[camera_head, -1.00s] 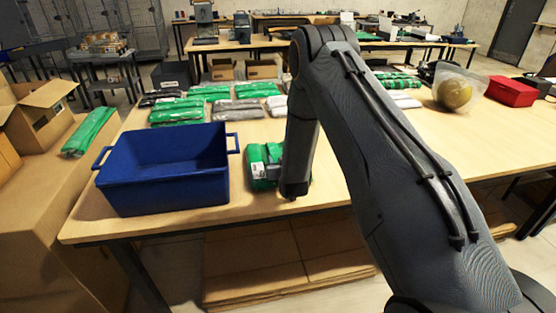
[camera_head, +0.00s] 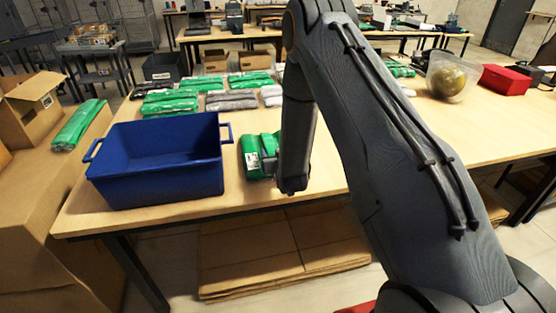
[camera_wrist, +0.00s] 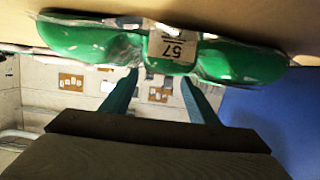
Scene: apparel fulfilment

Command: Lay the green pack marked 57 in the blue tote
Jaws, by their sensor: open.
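The green pack marked 57 (camera_wrist: 172,50) lies across the top of the wrist view, its white label upside down. My gripper (camera_wrist: 158,78) has its two fingers apart, with the tips close to the pack's edge; I cannot tell whether they touch it. In the head view a green pack (camera_head: 251,157) with a white label lies on the table, just right of the blue tote (camera_head: 157,183) and partly hidden by my arm. My fingers are hidden there. The tote looks empty in the part I see; its blue wall fills the right of the wrist view (camera_wrist: 262,112).
Several green and grey packs (camera_head: 232,101) lie in rows behind the tote. Another green pack (camera_head: 78,125) lies on cardboard at the left. A red box (camera_head: 504,80) and a bagged round thing (camera_head: 452,80) stand at the far right. The table (camera_head: 420,125) right of my arm is mostly bare.

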